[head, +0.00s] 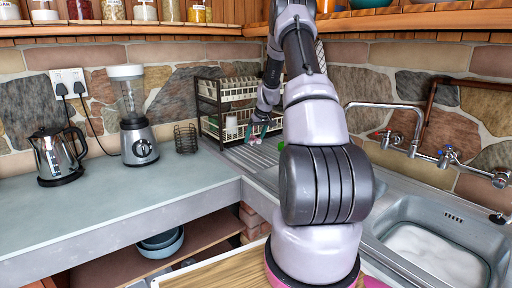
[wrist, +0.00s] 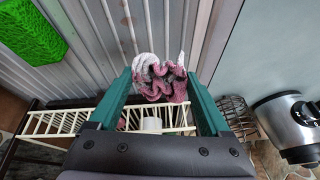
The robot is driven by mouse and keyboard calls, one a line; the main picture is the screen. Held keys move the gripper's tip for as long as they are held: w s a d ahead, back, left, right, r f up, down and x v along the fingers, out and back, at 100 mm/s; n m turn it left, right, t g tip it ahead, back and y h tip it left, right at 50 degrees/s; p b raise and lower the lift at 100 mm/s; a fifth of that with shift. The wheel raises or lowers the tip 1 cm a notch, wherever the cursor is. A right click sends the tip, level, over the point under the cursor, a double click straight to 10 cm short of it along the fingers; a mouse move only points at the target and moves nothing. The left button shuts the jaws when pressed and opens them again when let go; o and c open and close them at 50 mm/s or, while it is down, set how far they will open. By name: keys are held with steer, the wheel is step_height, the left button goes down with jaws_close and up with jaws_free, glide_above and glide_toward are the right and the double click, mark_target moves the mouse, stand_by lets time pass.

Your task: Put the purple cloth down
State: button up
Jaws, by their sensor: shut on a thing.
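The purple cloth (wrist: 160,80) is a crumpled, knitted-looking bundle in pink-purple and white. It sits between the teal fingers of my gripper (wrist: 160,85) in the wrist view, and the gripper is shut on it. The ribbed metal drainboard (wrist: 95,50) lies beneath; I cannot tell whether the cloth touches it. In the head view my gripper (head: 258,126) is small, in the back corner beside the dish rack, with a bit of the cloth (head: 249,150) showing low at its tips. The drainboard (head: 255,153) is partly hidden by my arm.
A green sponge (wrist: 28,32) lies on the drainboard; it shows beside my arm in the head view (head: 281,146). A two-tier dish rack (head: 210,108) stands close by. A wire basket (head: 185,138), blender (head: 138,140) and kettle (head: 57,155) stand left. The sink (head: 440,235) is at right.

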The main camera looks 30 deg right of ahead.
steer(key=shift+a, duration=0.1)
steer(key=a, duration=1.1)
glide_above(205, 174)
steer(key=s, duration=0.1)
steer(key=f, duration=0.3)
steer(key=shift+d+f, duration=0.2)
steer(key=shift+d, duration=0.1)
steer(key=shift+f, duration=2.3)
steer(key=shift+f, duration=0.1)
steer(key=o, duration=1)
